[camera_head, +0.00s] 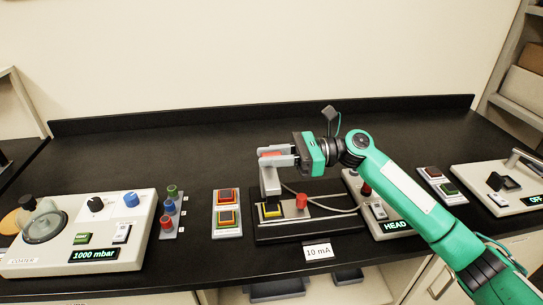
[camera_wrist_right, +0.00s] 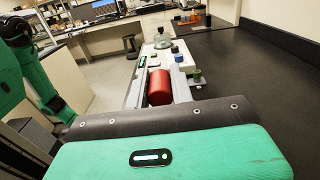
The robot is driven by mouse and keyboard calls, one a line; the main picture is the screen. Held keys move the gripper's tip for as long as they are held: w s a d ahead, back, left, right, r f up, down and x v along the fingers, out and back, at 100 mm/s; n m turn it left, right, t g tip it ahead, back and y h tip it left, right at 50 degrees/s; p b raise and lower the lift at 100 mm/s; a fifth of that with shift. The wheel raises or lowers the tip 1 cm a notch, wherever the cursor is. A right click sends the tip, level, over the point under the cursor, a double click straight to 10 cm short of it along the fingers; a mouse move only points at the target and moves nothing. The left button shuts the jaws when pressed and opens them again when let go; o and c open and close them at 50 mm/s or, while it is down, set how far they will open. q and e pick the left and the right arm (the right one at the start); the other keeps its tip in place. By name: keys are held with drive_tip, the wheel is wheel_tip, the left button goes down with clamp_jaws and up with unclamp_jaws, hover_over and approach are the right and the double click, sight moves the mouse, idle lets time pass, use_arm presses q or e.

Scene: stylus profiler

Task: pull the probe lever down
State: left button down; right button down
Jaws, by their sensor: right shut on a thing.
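The probe lever (camera_head: 270,181) is a grey upright arm above the black base near the middle of the bench. Its red handle lies between the fingers of my right gripper (camera_head: 277,156), which is shut on it. In the right wrist view the red handle (camera_wrist_right: 159,87) is a red cylinder held between the grey fingers. The lever stands raised, above a yellow-edged block (camera_head: 271,210) on the base. My left gripper is not in view.
A red knob (camera_head: 302,201) and a grey cable sit right of the lever. A two-button panel (camera_head: 227,213) stands left of it, a "10 mA" label (camera_head: 318,251) in front. A "1000 mbar" console (camera_head: 85,232) is far left, an "OFF" unit (camera_head: 510,190) far right. The bench behind is clear.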

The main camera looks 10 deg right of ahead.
sight(273, 187)
drive_tip(key=shift+s+f, duration=0.1)
drive_tip(key=shift+f, duration=0.1)
drive_tip(key=shift+s+f+n, duration=0.35)
drive_tip(key=shift+f+n, duration=0.1)
drive_tip(key=shift+n, duration=0.35)
drive_tip(key=shift+s+f+n, duration=0.3)
drive_tip(key=shift+f+n, duration=0.15)
drive_tip(key=shift+n, duration=0.35)
drive_tip(key=shift+s+f+n+b, duration=0.3)
drive_tip(key=shift+f+n+b, duration=0.35)
drive_tip(key=shift+n, duration=0.35)
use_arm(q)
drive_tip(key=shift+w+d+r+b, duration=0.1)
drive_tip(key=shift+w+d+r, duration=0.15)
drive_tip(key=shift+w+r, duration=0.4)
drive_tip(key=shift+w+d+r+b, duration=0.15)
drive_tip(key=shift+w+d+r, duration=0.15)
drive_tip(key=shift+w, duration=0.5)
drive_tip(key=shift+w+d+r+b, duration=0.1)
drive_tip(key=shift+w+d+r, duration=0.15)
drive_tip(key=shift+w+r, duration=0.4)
use_arm(e)
drive_tip(key=shift+s+f+n, duration=0.15)
drive_tip(key=shift+f+n, duration=0.35)
drive_tip(key=shift+n, duration=0.4)
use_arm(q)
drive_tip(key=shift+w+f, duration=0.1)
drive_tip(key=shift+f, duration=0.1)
